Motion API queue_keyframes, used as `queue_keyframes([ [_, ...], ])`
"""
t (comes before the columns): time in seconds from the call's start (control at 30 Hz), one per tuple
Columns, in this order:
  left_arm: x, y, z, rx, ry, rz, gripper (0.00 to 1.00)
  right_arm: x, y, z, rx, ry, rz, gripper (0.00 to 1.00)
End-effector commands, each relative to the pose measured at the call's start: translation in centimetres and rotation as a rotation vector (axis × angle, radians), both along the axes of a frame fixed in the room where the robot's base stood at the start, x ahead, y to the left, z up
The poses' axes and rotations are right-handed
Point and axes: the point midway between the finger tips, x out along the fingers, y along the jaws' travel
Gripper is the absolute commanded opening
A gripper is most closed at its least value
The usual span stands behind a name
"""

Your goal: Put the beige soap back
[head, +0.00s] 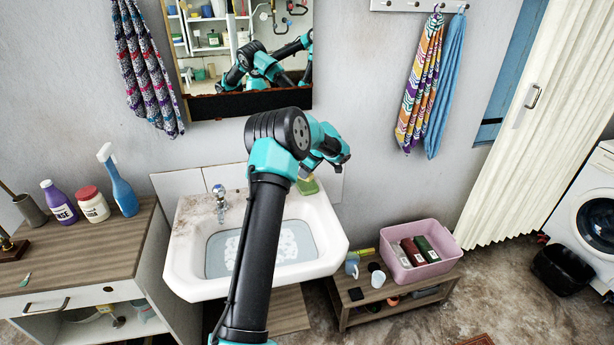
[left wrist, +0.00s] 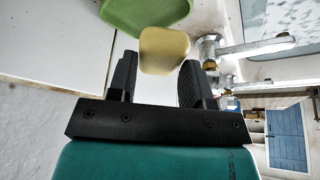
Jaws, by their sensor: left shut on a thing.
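The beige soap (left wrist: 164,52) is a rounded block that shows in the left wrist view. My left gripper (left wrist: 158,76) is shut on it, with one dark finger on each side. A green soap dish (left wrist: 150,12) lies just beyond the soap in that view; I cannot tell whether the two touch. In the head view the green dish (head: 308,187) shows at the back right corner of the white sink (head: 333,243), partly behind my arm. My right gripper is in neither view.
A mirror (head: 200,108) hangs above. A wooden cabinet (head: 90,250) with bottles is at left. A pink basket (head: 455,250) stands on a low bench at right.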

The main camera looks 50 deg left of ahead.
Motion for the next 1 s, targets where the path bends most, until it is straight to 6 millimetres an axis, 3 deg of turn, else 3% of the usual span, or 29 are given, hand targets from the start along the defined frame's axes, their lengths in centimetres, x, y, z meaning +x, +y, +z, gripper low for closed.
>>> queue_keyframes([
  [0.2, 1.1, 1.2, -0.2, 0.001, 0.001, -0.001, 0.17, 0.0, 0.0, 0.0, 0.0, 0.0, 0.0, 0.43],
  [0.63, 1.4, 1.6, -0.2, 0.0, 0.0, 0.001, 0.17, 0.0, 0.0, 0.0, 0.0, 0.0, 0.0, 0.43],
  [0.83, 1.4, 1.6, -2.9, -0.001, 0.002, 0.0, 0.17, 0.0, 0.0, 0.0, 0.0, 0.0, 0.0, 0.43],
  [1.0, 1.4, 1.6, -3.7, 0.0, -0.001, -0.001, 0.17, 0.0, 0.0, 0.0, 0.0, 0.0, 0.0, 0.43],
])
